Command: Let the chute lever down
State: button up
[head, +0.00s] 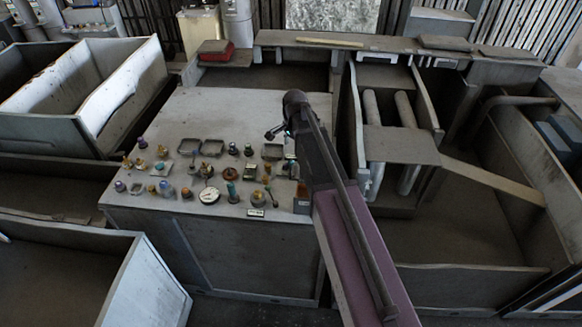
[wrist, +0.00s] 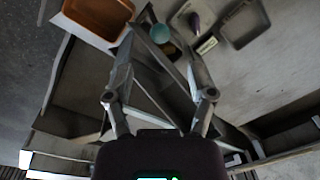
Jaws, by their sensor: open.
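The control desk (head: 225,115) carries several small knobs, levers and dials, and I cannot tell which of them is the chute lever. My gripper (head: 278,132) hangs above the right part of the desk, at the end of my arm. In the wrist view my gripper (wrist: 160,65) has its two fingers spread apart, with nothing held between them. A teal knob (wrist: 160,33) shows near the fingertips, partly crossed by finger links. A purple-tipped lever (wrist: 193,21) stands on a pale plate to its right. My arm hides part of the desk's right edge.
An orange-brown tray (wrist: 97,16) is at the upper left. Right of the desk is an open bay with pale cylinders (head: 408,125). The desk's back part is clear.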

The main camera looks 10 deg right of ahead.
aim_at(291, 160)
jog(key=shift+w+a+f+b, duration=0.1)
jog(key=shift+f+b, duration=1.95)
jog(key=shift+f, duration=0.15)
jog(key=shift+w+a+f+b, duration=0.1)
jog(key=shift+f+b, duration=1.9)
jog(key=shift+f, duration=0.15)
grip_shut()
